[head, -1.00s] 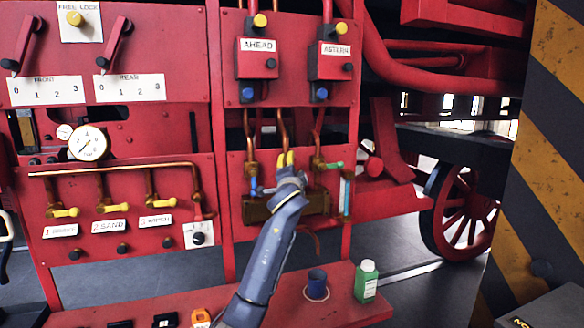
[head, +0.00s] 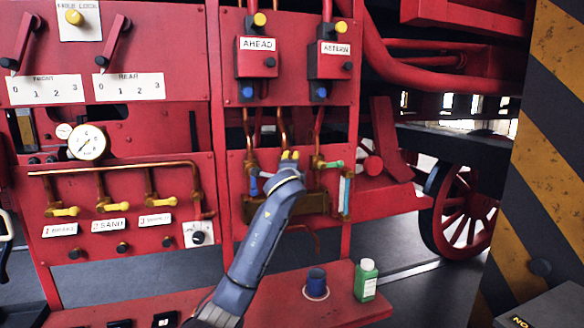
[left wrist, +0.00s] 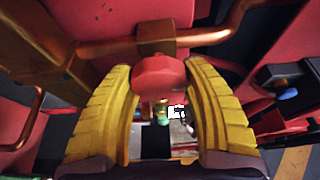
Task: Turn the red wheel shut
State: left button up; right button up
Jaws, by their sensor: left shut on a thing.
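My left gripper (head: 289,157) is at the copper pipework on the lower middle red panel, its yellow fingertips pointing into the pipes. In the left wrist view, the red wheel (left wrist: 159,78) is a small faceted red knob on a brass fitting (left wrist: 156,42) of a copper pipe. It sits between the two yellow fingers of the left gripper (left wrist: 158,76), which are shut on it. In the head view the wheel is hidden by the gripper. How far it is turned cannot be told. My right gripper is in neither view.
A blue cup (head: 317,282) and a green bottle (head: 366,280) stand on the red shelf (head: 340,309) below. A gauge glass (head: 345,195) and a green handle (head: 334,165) are close on the right. A blue handle (head: 253,187) is on the left.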

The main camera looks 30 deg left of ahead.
pick_arm(q)
jog(key=o, duration=1.2)
jog(key=v, duration=1.2)
